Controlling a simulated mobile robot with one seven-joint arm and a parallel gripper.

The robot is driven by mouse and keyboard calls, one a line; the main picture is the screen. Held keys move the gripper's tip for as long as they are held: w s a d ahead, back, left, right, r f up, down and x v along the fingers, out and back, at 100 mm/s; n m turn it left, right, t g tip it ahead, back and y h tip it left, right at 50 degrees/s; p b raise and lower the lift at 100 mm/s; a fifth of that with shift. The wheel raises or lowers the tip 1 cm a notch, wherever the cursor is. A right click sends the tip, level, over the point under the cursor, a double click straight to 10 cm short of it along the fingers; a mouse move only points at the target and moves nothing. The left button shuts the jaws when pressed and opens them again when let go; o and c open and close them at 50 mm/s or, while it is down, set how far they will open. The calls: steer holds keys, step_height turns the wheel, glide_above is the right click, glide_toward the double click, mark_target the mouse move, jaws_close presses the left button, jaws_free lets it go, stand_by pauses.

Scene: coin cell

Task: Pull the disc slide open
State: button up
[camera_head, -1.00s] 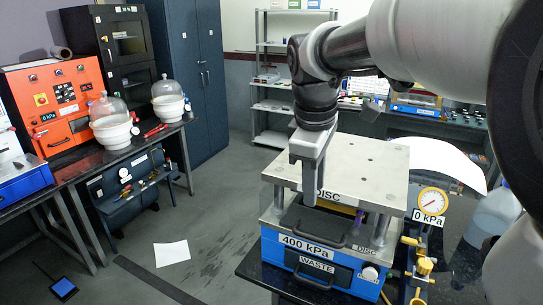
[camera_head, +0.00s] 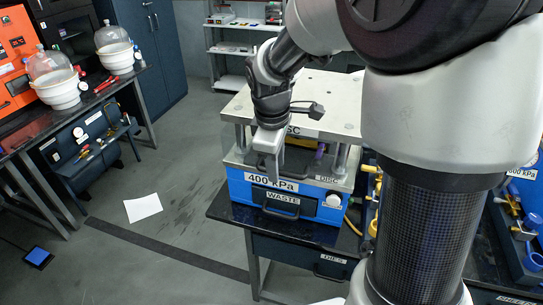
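The disc slide (camera_head: 300,160) is a dark flat piece between the plates of a blue and silver press (camera_head: 235,192). A small DISC label (camera_head: 327,179) is on the plate edge at its right. My gripper (camera_head: 274,178) points down at the press's front left, in front of the slide. Its fingers overlap the slide's front and the top of the 400 kPa label. The slide's handle is hidden behind them or too dark to make out. I cannot tell whether the fingers touch it or are apart.
A WASTE drawer (camera_head: 283,206) with a handle and a white knob (camera_head: 333,200) are below the slide. The press's top plate (camera_head: 330,100) is close above. My arm covers the right side. Open floor (camera_head: 190,230) lies at left, with a paper sheet (camera_head: 143,208).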

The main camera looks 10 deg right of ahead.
jaws_close()
steer(key=shift+s+a, duration=0.1)
